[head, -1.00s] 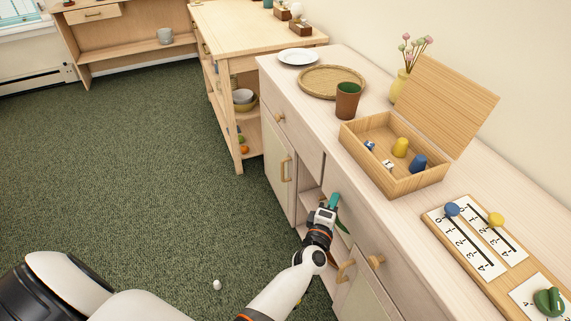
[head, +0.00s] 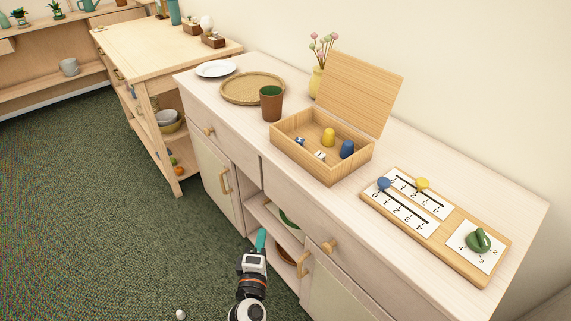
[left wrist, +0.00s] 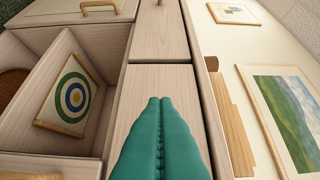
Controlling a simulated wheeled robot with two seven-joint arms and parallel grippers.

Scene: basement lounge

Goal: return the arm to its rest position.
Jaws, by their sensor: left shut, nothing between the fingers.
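My left gripper (head: 261,240) is low in front of the sideboard (head: 240,160), beside its open shelf section. Its teal fingers are shut with nothing between them. In the left wrist view the shut fingers (left wrist: 160,140) point at the pale wooden front of the sideboard, and I cannot tell whether they touch it. A compartment there holds a board with a target of coloured rings (left wrist: 72,88). My right gripper is not in view.
On the sideboard top stand an open wooden box (head: 322,165) with game pieces, a scoring board (head: 450,225), a brown cup (head: 271,106), a woven tray (head: 252,100) and a white plate (head: 216,69). Open carpet (head: 80,200) is at left.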

